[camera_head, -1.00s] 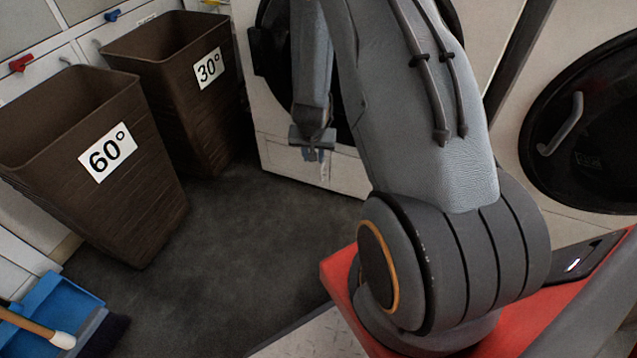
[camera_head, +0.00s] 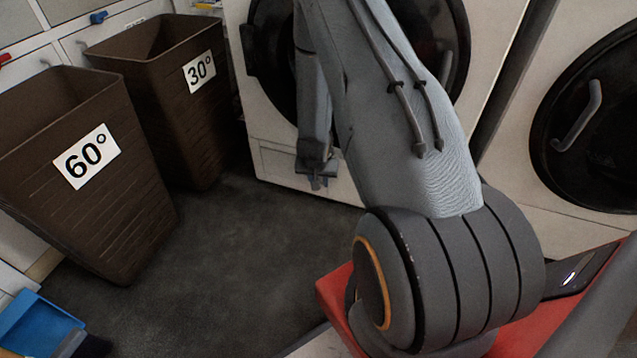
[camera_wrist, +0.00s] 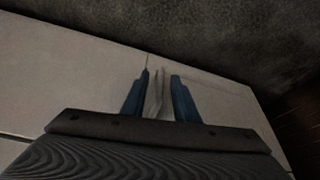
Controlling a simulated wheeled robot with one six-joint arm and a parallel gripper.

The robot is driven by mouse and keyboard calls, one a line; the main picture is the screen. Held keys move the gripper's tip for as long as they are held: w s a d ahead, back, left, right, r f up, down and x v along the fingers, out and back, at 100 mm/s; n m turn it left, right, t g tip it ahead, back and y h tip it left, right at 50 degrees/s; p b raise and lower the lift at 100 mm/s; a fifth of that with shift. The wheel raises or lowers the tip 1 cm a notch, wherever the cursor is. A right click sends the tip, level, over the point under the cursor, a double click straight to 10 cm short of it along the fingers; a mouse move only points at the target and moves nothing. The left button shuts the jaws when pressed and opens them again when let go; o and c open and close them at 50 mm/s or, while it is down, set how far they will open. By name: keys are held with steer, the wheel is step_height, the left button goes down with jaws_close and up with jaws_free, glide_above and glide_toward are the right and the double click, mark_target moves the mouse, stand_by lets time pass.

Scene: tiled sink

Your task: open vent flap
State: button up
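The vent flap seems to be part of the pale lower panel (camera_head: 276,166) of the middle washing machine, low near the floor. In the head view my gripper (camera_head: 318,183) hangs at this panel, partly covered by my own arm. In the wrist view the two blue fingers of my gripper (camera_wrist: 159,98) stand apart against the pale machine front. A thin pale edge (camera_wrist: 157,92), possibly the flap, shows between the fingers. I cannot tell whether either finger touches it. The flap's outline and how far it stands open are unclear.
Brown baskets marked 60° (camera_head: 95,190) and 30° (camera_head: 185,115) stand at the left. A second machine with a dark round door (camera_head: 590,130) is at the right. A blue dustpan (camera_head: 38,325) lies at lower left. The dark floor (camera_head: 240,260) between is clear.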

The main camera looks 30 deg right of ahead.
jaws_close()
stand_by(1.5)
